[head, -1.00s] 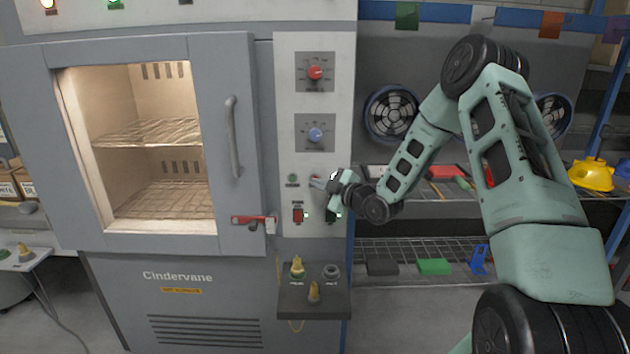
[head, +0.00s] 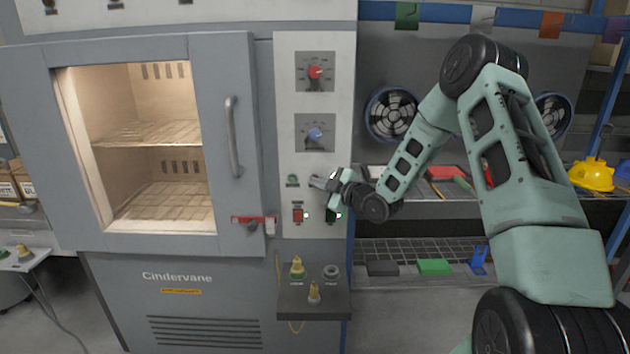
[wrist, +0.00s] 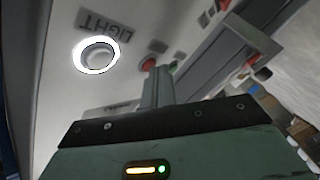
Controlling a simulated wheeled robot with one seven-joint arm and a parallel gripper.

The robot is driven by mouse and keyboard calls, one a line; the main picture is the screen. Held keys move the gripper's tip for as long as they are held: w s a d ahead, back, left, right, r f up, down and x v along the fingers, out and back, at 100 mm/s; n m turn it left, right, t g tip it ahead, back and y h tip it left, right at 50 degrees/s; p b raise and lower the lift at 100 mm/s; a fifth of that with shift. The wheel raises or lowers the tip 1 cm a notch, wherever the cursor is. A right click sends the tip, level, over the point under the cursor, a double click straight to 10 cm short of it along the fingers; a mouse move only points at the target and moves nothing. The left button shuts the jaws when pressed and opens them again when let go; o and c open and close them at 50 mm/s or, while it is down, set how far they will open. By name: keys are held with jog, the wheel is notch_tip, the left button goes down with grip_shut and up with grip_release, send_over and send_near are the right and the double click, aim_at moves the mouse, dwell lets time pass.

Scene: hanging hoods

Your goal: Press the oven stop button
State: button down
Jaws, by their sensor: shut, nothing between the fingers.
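The grey oven (head: 180,262) has a pale control panel (head: 290,150) on its right side. My gripper (head: 317,182) is shut and empty, with its tip at the panel, right of a green button (head: 292,181). In the head view the tip covers the spot where the stop button seems to be. In the wrist view, a red button (wrist: 148,62), apparently the stop button, shows partly behind my shut fingertips (wrist: 158,78). The tip is at or very near it; I cannot tell whether they touch.
A red dial (head: 315,72) and a blue dial (head: 315,134) sit above. A red rocker switch (head: 298,215) is below. The white-ringed light button (wrist: 97,56) is close by. The door latch (head: 252,220) and a small shelf with knobs (head: 312,302) stick out.

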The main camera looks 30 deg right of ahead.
jog(key=shift+s+a, duration=0.35)
jog(key=shift+s, duration=0.25)
jog(key=shift+a+b, duration=0.1)
jog(key=shift+b, duration=0.2)
jog(key=s+a, duration=0.1)
jog(key=s+b, duration=0.1)
jog(key=s+a, duration=0.1)
jog(key=s, duration=0.1)
jog(key=shift+a, duration=0.35)
dwell(0.4)
